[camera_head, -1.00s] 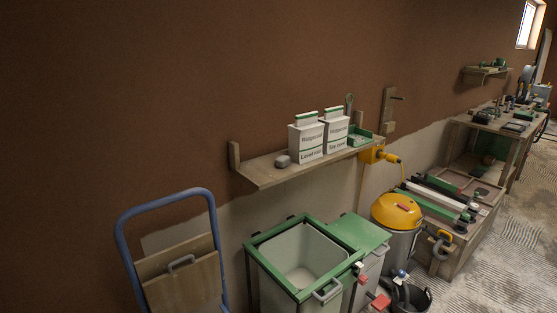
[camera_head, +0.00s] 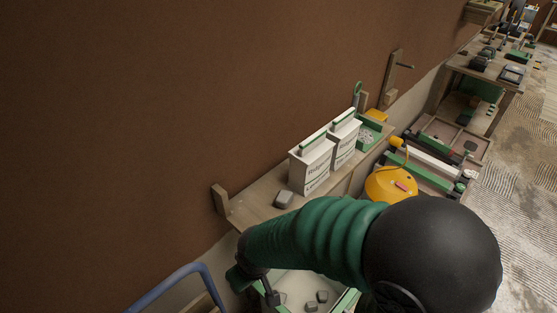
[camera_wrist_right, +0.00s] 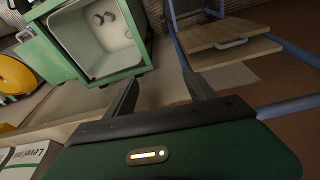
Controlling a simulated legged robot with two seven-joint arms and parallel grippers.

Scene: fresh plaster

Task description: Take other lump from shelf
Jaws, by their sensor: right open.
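A grey lump (camera_head: 284,199) lies on the wooden shelf (camera_head: 247,208), left of two white boxes. My right arm comes in from the lower right and crosses in front of the shelf. My right gripper (camera_head: 262,290) is below the shelf's left part, over the green-rimmed bin, apart from the lump. In the right wrist view the right gripper (camera_wrist_right: 160,86) is open with nothing between its fingers. The shelf lump does not show there. Small grey lumps (camera_head: 322,296) lie in the bin, whose rim (camera_wrist_right: 88,80) shows in the wrist view. My left gripper is out of view.
The white boxes (camera_head: 312,167) and a green tray (camera_head: 370,132) stand along the shelf. A blue-framed trolley (camera_head: 180,282) is at the lower left. A yellow-topped machine (camera_head: 390,184) stands partly behind my arm. The shelf end left of the lump is clear.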

